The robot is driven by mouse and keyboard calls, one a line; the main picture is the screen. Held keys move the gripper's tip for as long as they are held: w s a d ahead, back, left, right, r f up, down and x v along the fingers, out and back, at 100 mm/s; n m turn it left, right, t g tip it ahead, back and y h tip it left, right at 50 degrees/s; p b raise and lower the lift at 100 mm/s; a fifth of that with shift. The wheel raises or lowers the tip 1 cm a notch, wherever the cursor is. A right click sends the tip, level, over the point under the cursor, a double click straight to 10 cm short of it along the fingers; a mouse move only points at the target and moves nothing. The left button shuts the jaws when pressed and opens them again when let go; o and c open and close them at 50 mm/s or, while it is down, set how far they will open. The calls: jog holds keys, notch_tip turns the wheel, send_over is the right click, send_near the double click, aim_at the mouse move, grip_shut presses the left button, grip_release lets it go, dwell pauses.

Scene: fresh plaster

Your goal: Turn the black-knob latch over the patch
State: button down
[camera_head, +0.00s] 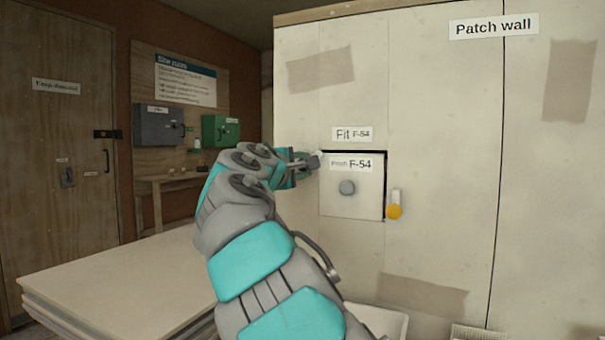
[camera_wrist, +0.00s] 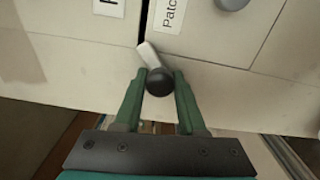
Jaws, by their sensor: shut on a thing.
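The patch (camera_head: 355,204), a square white panel labelled F-54 with a grey knob (camera_head: 347,187), sits in the wall opening. In the wrist view the patch (camera_wrist: 216,42) is at the top. The black knob (camera_wrist: 159,83) of the latch is between the fingertips of my gripper (camera_wrist: 158,90), which is shut on it. The latch's white bar (camera_wrist: 148,55) points from the knob to the patch's upper-left corner, tilted, its end at the dark gap. In the head view my gripper (camera_head: 308,163) is at that corner and hides the knob.
A second latch, with a white bar (camera_head: 395,195) and yellow knob (camera_head: 394,212), is upright right of the patch. A stack of boards (camera_head: 120,273) lies at lower left. A white tray (camera_head: 388,321) stands below the wall. A workbench (camera_head: 170,179) is behind.

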jog(key=m+b, duration=0.1)
jog(key=m, duration=0.1)
jog(key=m+b, duration=0.1)
jog(key=m, duration=0.1)
jog(key=shift+d+f+m, duration=0.15)
jog(key=shift+m, duration=0.15)
jog(key=m+b, duration=0.1)
jog(key=m, duration=0.2)
jog(key=shift+m, duration=0.4)
jog(key=shift+w+m, duration=0.1)
jog(key=shift+m, duration=0.7)
jog(key=shift+f, duration=0.2)
jog(key=c, duration=0.5)
grip_release()
jog(key=shift+d, duration=0.1)
jog(key=shift+r, duration=0.2)
jog(key=shift+r, duration=0.1)
jog(key=b+v, duration=0.2)
jog(key=v, duration=0.6)
